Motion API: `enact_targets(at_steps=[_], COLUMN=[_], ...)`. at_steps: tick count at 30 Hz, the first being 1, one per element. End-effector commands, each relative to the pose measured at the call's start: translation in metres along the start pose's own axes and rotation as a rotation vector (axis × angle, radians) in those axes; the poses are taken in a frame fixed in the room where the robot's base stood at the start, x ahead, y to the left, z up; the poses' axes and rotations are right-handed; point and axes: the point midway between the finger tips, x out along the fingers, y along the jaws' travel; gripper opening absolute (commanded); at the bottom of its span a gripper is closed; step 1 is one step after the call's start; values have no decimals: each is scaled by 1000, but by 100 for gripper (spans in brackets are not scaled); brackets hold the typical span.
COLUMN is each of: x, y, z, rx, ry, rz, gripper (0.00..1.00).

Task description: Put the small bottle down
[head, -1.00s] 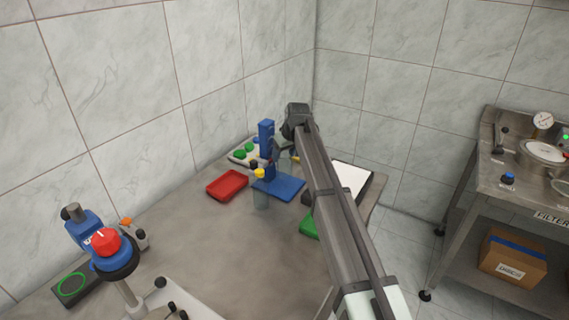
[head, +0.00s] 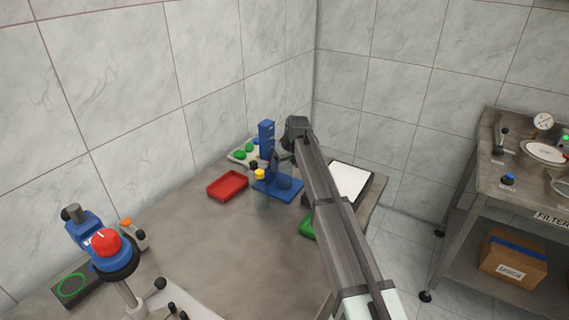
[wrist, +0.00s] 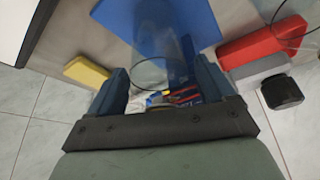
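The small bottle (wrist: 160,45) is a clear cylinder between the two fingers of my gripper (wrist: 163,82) in the wrist view. In the head view the bottle (head: 285,183) looks upright over the base of the blue stand (head: 291,194), just below my gripper (head: 283,158). I cannot tell whether its bottom touches the base. The base (wrist: 190,12) also shows beyond the bottle in the wrist view.
A yellow-capped bottle (head: 260,192) stands at the base's front left, with a dark-capped one behind it. A red tray (head: 228,186) lies to the left. A white tray (head: 238,157) with green caps is behind. A green tray (head: 307,226) is partly behind my arm.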

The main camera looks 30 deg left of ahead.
Motion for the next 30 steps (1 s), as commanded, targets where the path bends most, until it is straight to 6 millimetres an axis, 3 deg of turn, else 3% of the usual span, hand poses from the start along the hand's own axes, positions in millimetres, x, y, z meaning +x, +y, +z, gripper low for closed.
enact_targets(at_steps=[10, 14, 30], x=[-1, -11, -102], y=[0, 0, 0], z=[-1, -1, 0], rx=[0, 0, 0], ry=[0, 1, 1], rz=[0, 0, 0], gripper=[89, 89, 89])
